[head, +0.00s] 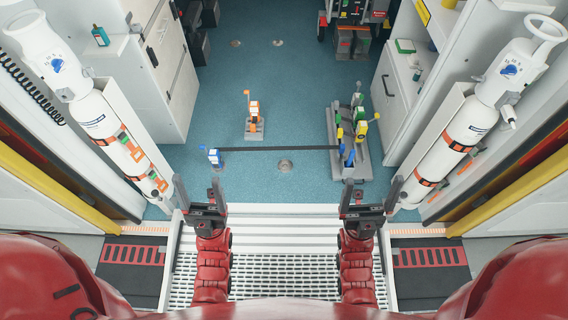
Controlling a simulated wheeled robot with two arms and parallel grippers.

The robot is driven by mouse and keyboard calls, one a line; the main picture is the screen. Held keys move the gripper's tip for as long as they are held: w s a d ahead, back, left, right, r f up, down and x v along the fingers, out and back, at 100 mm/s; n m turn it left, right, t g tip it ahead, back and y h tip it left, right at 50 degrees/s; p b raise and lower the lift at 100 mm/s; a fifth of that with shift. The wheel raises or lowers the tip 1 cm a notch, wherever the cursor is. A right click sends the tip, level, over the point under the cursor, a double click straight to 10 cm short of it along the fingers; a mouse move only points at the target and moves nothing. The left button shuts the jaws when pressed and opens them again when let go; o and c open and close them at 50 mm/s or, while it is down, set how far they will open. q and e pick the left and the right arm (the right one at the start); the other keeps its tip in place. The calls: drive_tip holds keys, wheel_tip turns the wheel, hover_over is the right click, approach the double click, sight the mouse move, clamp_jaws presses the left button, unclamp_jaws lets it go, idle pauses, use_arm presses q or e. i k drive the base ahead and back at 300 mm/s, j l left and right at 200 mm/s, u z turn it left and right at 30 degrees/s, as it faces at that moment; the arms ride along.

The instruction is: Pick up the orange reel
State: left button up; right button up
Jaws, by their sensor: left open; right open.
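The orange reel (254,115) stands upright on a small grey base on the blue floor, left of the middle of the head view. An orange-tipped part sticks up at its left. My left gripper (198,186) is open and empty, nearer to me and left of the reel, well apart from it. My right gripper (370,187) is open and empty, nearer to me and to the right, also apart from it. Nothing hides the orange reel.
A dark strap (280,150) runs from a blue reel (214,157) to a grey rack (372,168) with green and yellow parts, crossing between me and the orange reel. Cylinders (118,140) (462,138) flank the opening. A slatted ramp (285,275) lies below me.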

sight(254, 110)
drive_tip(key=i+u, duration=0.1)
drive_tip(key=i, duration=0.4)
drive_tip(key=i+l+u, duration=0.15)
drive_tip(key=i, duration=0.3)
drive_tip(key=i+l+u, duration=0.1)
drive_tip(key=i, duration=0.4)
drive_tip(key=i+l+u, duration=0.15)
drive_tip(key=i, duration=0.3)
drive_tip(key=i+l+u, duration=0.1)
drive_tip(key=i+l, duration=0.15)
drive_tip(key=i, duration=0.2)
